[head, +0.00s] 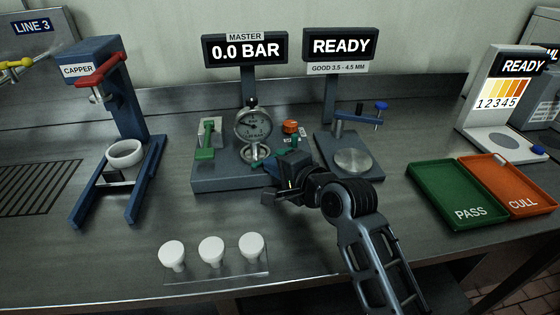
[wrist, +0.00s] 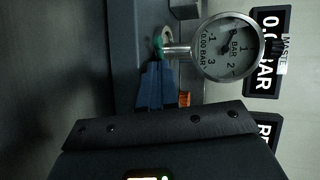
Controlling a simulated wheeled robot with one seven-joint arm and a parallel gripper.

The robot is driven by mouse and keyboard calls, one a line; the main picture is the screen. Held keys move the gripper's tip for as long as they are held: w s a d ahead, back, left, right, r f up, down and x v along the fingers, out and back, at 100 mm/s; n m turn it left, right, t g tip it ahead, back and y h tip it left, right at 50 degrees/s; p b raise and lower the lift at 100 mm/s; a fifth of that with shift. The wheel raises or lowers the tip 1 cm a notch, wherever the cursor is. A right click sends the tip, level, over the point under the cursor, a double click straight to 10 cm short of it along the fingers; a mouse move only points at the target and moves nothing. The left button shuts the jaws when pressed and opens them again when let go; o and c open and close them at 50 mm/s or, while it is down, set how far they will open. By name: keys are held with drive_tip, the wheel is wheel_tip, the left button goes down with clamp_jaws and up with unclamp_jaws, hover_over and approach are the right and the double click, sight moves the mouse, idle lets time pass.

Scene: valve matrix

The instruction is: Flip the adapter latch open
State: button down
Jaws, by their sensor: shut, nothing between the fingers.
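The master gauge station has a grey base (head: 215,183) with a round dial gauge (head: 254,124) standing over a pale ring-shaped port (head: 257,153). A teal-green part (head: 294,160) shows right of the port, partly hidden by my gripper. I cannot tell for sure which green part is the adapter latch. My gripper (head: 270,166) is shut and empty, low beside the port's right side. In the wrist view its blue fingertips (wrist: 153,66) lie together near a small green piece (wrist: 158,44) at the gauge stem; contact is unclear.
An orange knob (head: 290,127) stands close above my gripper. A gauge stand with a round plate (head: 352,161) is to the right, the blue capper (head: 120,90) to the left. Green and orange trays (head: 455,170) are far right.

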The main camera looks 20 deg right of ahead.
drive_tip(key=shift+w+a+r+p, duration=0.1)
drive_tip(key=shift+w+a+p, duration=0.45)
drive_tip(key=shift+p, duration=0.35)
drive_tip(key=shift+w+a, duration=0.1)
drive_tip(key=shift+w, duration=0.05)
